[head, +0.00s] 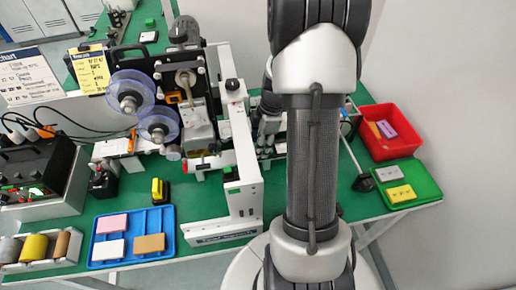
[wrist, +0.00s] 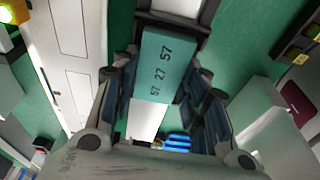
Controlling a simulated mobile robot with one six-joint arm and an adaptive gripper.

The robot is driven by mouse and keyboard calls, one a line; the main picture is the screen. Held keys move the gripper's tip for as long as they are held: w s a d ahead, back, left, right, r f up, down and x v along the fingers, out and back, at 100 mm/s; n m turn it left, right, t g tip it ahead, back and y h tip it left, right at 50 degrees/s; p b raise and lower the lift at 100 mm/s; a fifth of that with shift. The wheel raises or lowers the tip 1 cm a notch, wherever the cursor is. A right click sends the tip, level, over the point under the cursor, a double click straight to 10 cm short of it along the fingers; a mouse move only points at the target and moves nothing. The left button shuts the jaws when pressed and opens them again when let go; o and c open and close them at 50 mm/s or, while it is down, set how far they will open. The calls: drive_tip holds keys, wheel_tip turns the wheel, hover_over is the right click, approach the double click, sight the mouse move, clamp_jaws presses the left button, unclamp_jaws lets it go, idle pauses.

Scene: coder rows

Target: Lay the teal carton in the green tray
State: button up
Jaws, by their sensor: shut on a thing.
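The teal carton (wrist: 168,66), printed with dark numbers, sits between the fingers of my gripper (wrist: 168,95) in the wrist view, and the gripper is shut on it. In the head view my gripper (head: 268,132) is partly behind my arm, beside the white machine frame, and I cannot make out the carton there. The green tray (head: 427,186) lies at the right end of the table. It holds a grey-white carton (head: 388,173) and a yellow carton (head: 401,194), with some bare floor around them.
A red bin (head: 378,149) with purple and orange cartons stands just behind the green tray. The coding machine (head: 241,150) with its reels rises left of my gripper. A blue tray (head: 130,261) with several cartons lies at the front left. A dark round part (head: 363,183) is left of the green tray.

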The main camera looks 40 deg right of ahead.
drive_tip(key=shift+r, duration=0.1)
drive_tip(key=shift+w+a+p+v, duration=0.15)
drive_tip(key=shift+p+v, duration=0.35)
drive_tip(key=shift+v, duration=0.3)
drive_tip(key=shift+a+p+v, duration=0.1)
drive_tip(key=shift+p+v, duration=0.35)
drive_tip(key=shift+v, duration=0.3)
drive_tip(key=shift+w+a+p+v, duration=0.15)
drive_tip(key=shift+p+v, duration=0.35)
drive_tip(key=shift+v, duration=0.3)
drive_tip(key=shift+r, duration=0.1)
drive_tip(key=shift+s, duration=0.15)
